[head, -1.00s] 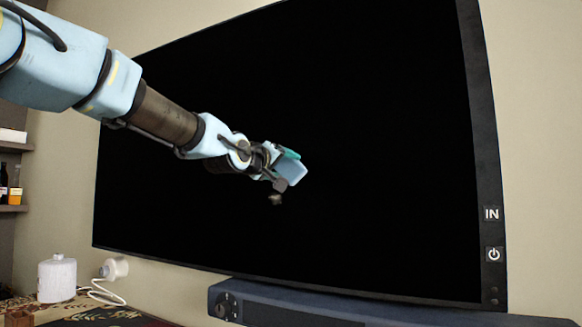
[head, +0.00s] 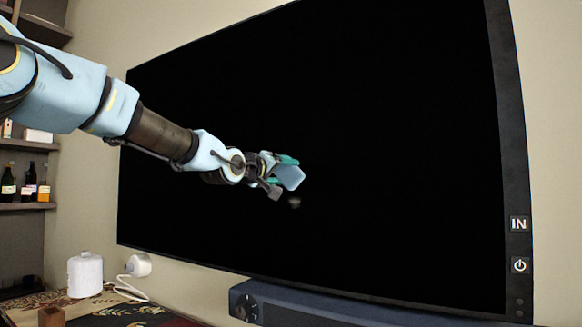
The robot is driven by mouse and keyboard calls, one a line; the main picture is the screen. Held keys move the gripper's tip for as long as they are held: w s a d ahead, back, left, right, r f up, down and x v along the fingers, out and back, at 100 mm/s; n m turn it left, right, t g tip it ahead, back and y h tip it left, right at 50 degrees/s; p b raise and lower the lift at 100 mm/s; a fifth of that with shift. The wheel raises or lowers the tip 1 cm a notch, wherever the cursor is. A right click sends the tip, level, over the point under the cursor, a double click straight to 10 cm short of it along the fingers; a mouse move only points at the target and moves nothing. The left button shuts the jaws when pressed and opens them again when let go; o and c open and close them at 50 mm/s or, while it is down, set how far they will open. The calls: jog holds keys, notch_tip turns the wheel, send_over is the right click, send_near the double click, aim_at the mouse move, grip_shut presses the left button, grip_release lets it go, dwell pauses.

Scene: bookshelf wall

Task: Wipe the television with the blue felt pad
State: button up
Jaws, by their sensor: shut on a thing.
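The television (head: 410,130) is a large black screen on the wall, filling most of the head view. My gripper (head: 279,184) is in front of the screen, left of its middle. It is shut on the blue felt pad (head: 291,177), a small light-blue piece at its tip, with teal parts just above it. The pad is at or close to the screen; I cannot tell whether it touches. A small dark grey blotch (head: 294,203) shows just below the pad; I cannot tell whether it is a mark or a reflection.
A dark blue soundbar (head: 330,305) lies below the screen. A white canister (head: 85,274) and a small white device with a cord (head: 138,265) stand at lower left. Shelves with bottles (head: 30,183) are at far left. The screen to the right of my gripper is clear.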

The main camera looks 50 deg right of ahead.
aim_at(349, 161)
jog(key=shift+w+a+r, duration=0.1)
jog(key=shift+w+a, duration=0.05)
jog(key=shift+w, duration=0.25)
